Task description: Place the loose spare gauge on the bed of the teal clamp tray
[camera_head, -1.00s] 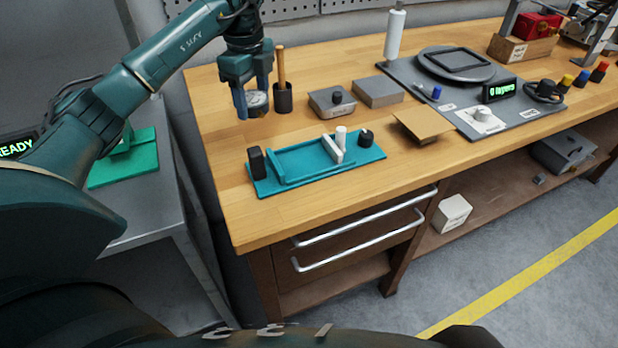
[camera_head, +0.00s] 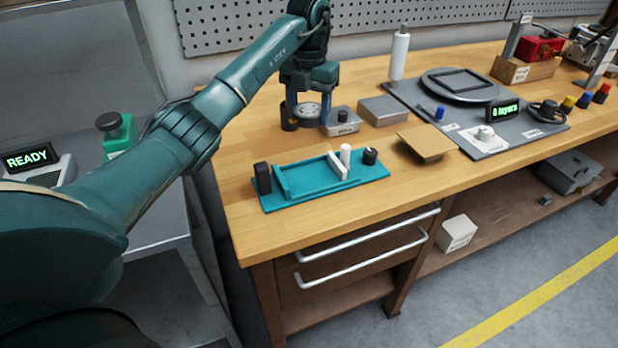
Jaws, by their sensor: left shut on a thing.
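The loose spare gauge (camera_head: 308,112) is a small round dial with a pale face. My left gripper (camera_head: 309,116) is shut on it and holds it above the bench, behind the tray in the picture. The teal clamp tray (camera_head: 372,181) lies on the bench nearer the front edge. Its bed (camera_head: 312,176) is bare, between a teal rail and a white clamp bar (camera_head: 337,165). A black block stands at its left end, and a white post and a black knob at its right. My right gripper is not in view.
Behind the tray are a dark cup (camera_head: 288,117), a grey box with a knob (camera_head: 343,121) and a grey block (camera_head: 382,110). A tan plate (camera_head: 427,144) lies to the right. The wooden bench (camera_head: 240,200) is clear around the tray's left and front.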

